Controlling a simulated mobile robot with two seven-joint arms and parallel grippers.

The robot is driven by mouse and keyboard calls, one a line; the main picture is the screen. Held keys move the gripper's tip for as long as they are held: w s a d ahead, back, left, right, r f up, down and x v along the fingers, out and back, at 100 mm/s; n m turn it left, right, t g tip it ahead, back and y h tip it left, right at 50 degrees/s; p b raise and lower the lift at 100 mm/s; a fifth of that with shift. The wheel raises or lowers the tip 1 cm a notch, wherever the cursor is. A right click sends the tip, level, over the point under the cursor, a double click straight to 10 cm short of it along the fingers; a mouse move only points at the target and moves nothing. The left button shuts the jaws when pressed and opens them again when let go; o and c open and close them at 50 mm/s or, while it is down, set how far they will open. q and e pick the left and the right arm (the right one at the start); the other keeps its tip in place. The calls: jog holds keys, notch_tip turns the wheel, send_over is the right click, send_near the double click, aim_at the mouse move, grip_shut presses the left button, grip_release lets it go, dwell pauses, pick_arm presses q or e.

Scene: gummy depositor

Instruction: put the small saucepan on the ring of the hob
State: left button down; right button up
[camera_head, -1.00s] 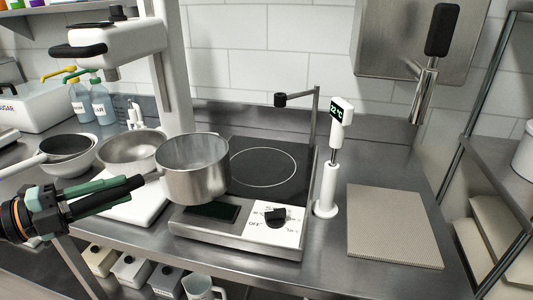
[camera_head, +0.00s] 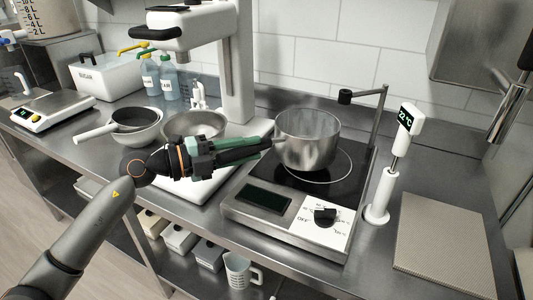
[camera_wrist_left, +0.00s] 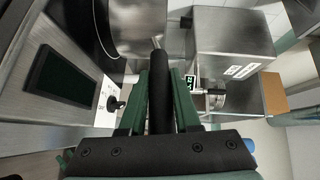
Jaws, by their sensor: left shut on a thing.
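The small saucepan (camera_head: 307,140) is a steel pot over the black hob (camera_head: 260,178), upright. The white ring (camera_head: 347,165) shows at its front and right; the rest is hidden behind the pan. I cannot tell whether the pan's base touches the glass. My left gripper (camera_head: 266,143), green and black, comes from the left and is shut on the pan's handle. In the left wrist view, the dark handle (camera_wrist_left: 158,95) lies between the fingers and part of the pan (camera_wrist_left: 138,30) shows at the top. My right gripper is not in view.
The hob's knob (camera_head: 325,215) is at the front. A white thermometer stand (camera_head: 379,195) stands right of the hob, and a thin post with an arm (camera_head: 381,120) behind it. Bowls (camera_head: 195,126) stand at left. A beige mat (camera_head: 440,245) lies at right.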

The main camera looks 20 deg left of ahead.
aim_at(266, 143)
pick_arm(q)
jog(key=x, duration=0.4)
jog(key=shift+w+r, duration=0.15)
jog(key=shift+r, duration=0.2)
jog(key=shift+f, duration=1.9)
jog(key=c, duration=1.1)
grip_release()
jog(key=shift+f, duration=0.2)
jog(key=o, duration=0.5)
